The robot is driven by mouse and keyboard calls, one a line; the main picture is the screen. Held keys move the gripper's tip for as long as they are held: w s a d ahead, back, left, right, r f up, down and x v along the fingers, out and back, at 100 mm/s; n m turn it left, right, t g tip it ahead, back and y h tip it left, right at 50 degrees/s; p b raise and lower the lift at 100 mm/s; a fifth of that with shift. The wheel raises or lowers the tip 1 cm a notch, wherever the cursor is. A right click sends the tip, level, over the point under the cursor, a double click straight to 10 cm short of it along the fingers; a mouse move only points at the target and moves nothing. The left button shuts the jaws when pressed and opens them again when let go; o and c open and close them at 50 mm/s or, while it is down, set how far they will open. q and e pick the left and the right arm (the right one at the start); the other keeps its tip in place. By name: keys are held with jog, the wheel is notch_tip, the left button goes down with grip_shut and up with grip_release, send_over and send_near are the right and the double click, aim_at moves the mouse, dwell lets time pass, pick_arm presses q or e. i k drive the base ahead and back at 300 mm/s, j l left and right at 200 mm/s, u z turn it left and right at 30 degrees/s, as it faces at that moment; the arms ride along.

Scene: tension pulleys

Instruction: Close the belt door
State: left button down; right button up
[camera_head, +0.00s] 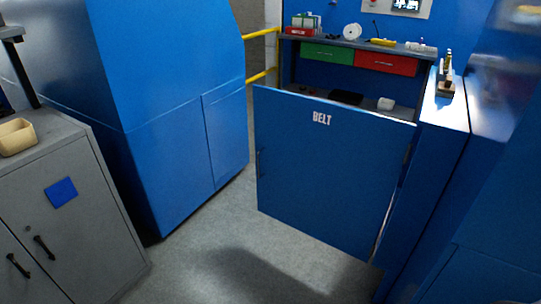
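The belt door (325,170) is a blue panel with a white "BELT" label near its top edge. It stands at the centre right, in front of the blue cabinet. The lower compartment is hidden behind the door. Neither of my grippers is in view.
A shelf with green (326,53) and red (386,63) drawers is above the door. A large blue machine (165,110) stands left, with grey floor (215,235) between. A grey cabinet (75,195) is at far left. A yellow rail (262,75) is behind.

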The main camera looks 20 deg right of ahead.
aim_at(330, 172)
jog(key=i+z, duration=0.35)
jog(key=i, duration=0.15)
jog(key=i+z, duration=0.35)
jog(key=i, duration=0.15)
jog(key=i+j+z, duration=0.1)
jog(key=i+z, duration=0.25)
jog(key=i, duration=0.35)
